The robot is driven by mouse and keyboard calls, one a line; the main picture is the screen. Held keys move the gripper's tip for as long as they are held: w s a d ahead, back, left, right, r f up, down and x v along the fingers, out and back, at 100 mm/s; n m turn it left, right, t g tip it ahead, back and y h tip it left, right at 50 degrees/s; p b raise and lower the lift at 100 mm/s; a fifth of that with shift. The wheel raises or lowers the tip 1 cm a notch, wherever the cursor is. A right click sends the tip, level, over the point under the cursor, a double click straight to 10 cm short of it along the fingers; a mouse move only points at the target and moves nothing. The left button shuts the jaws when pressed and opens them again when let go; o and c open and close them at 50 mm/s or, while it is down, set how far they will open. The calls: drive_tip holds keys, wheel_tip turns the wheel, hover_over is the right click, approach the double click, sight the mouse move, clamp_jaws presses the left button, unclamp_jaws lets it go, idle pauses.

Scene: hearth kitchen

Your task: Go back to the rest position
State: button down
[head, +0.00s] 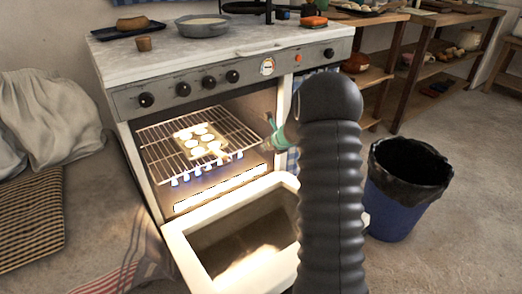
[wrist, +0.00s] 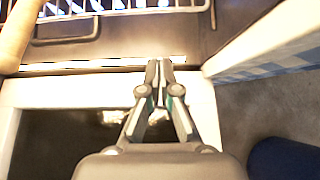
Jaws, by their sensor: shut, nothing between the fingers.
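My gripper (wrist: 158,70) is shut and empty in the wrist view, above the lowered oven door (wrist: 205,105). In the head view only a bit of my gripper (head: 277,130) shows beside my dark arm, which hides the rest. The oven (head: 205,87) stands with its door (head: 183,232) open and lowered. Inside, a tray of several pale round pieces (head: 200,141) rests on the wire rack (head: 158,140). Blue flames (head: 186,180) burn below the rack.
A blue bin (head: 395,208) with a black liner stands right of the oven. A grey pan (head: 203,26) and a small brown cup (head: 144,44) sit on the stove top. White sacks (head: 45,118) lie at the left. The floor (head: 455,235) at the right front is clear.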

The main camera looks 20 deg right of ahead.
drive_tip(key=shift+v, duration=0.95)
